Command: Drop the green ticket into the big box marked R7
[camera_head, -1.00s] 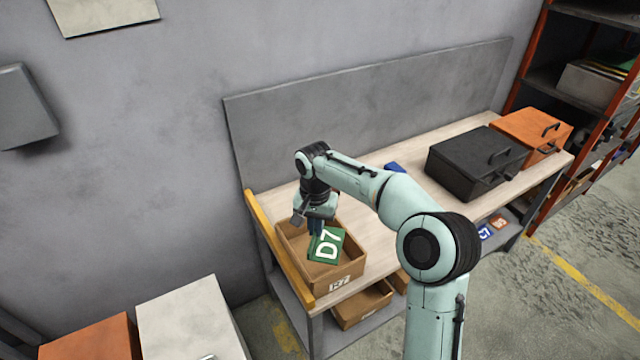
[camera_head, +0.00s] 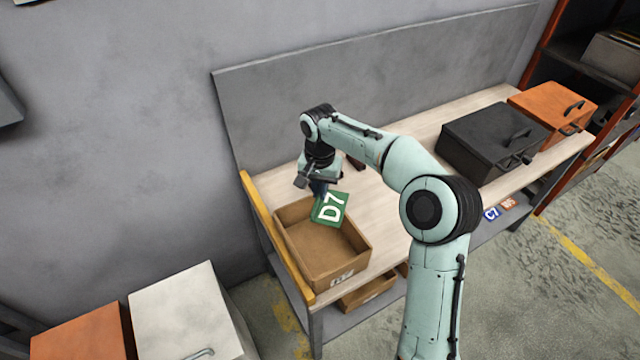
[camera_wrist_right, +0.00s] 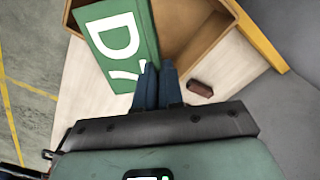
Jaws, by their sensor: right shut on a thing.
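My right gripper (camera_head: 319,188) is shut on the green ticket (camera_head: 331,209), a flat card with white "D7" lettering. The ticket is tilted and shows over the back right rim of the open brown box (camera_head: 352,240). The box stands at the left end of the workbench, with a small white label (camera_head: 342,279) on its front that is hard to read. In the right wrist view the blue fingers (camera_wrist_right: 158,78) pinch an edge of the ticket (camera_wrist_right: 115,42), which overlaps the box's rim (camera_wrist_right: 225,45). The box floor I can see is bare. My left gripper is not in view.
A small brown block (camera_wrist_right: 200,89) lies on the bench beside the box. A yellow rail (camera_head: 262,215) runs along the bench's left end. A black case (camera_head: 490,140) and an orange case (camera_head: 550,108) stand at the right. Another box (camera_head: 368,292) is on the shelf below.

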